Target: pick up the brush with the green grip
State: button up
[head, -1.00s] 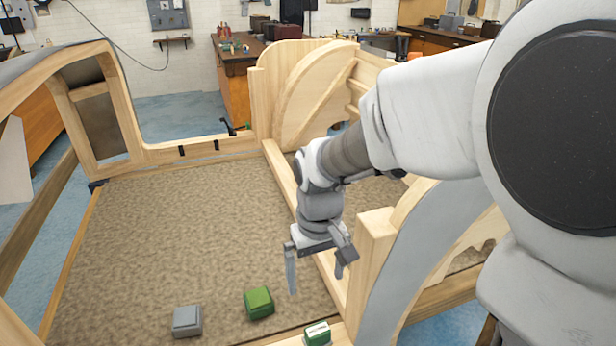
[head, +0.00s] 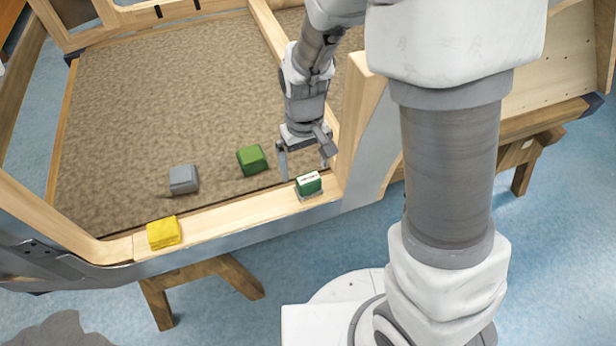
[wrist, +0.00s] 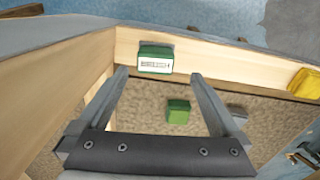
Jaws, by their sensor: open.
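A green block with a white, dark-lettered label (head: 308,185) sits on the front wooden rail; it also shows in the wrist view (wrist: 155,58). A plain green block (head: 252,159) lies on the brown carpet behind the rail, also in the wrist view (wrist: 178,111). I cannot tell from bristles which green one is the brush. My gripper (head: 304,170) is open and empty, pointing down close to the labelled block. In the wrist view, its fingertips (wrist: 160,75) spread on either side just below that block, which is not held.
A grey block (head: 183,179) lies on the carpet left of the plain green one. A yellow block (head: 163,232) sits on the rail (head: 240,213) further left. A wooden upright (head: 358,115) stands right of my gripper. The carpet's left part is clear.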

aim_at(308, 178)
jog(key=f, duration=0.1)
jog(key=f+b, duration=0.1)
jog(key=f, duration=0.3)
jog(key=shift+d, duration=0.4)
jog(key=shift+c, duration=0.2)
jog(key=c, duration=1.4)
jog(key=shift+r, duration=0.65)
notch_tip(308, 178, up, 3)
jog(key=shift+r+p, duration=0.15)
jog(key=shift+p, duration=0.45)
jog(key=s+d+r+p, duration=0.1)
jog(key=s+d+r, duration=0.5)
jog(key=s+d, duration=0.2)
jog(key=shift+s+d+r, duration=0.15)
jog(key=shift+r, duration=0.05)
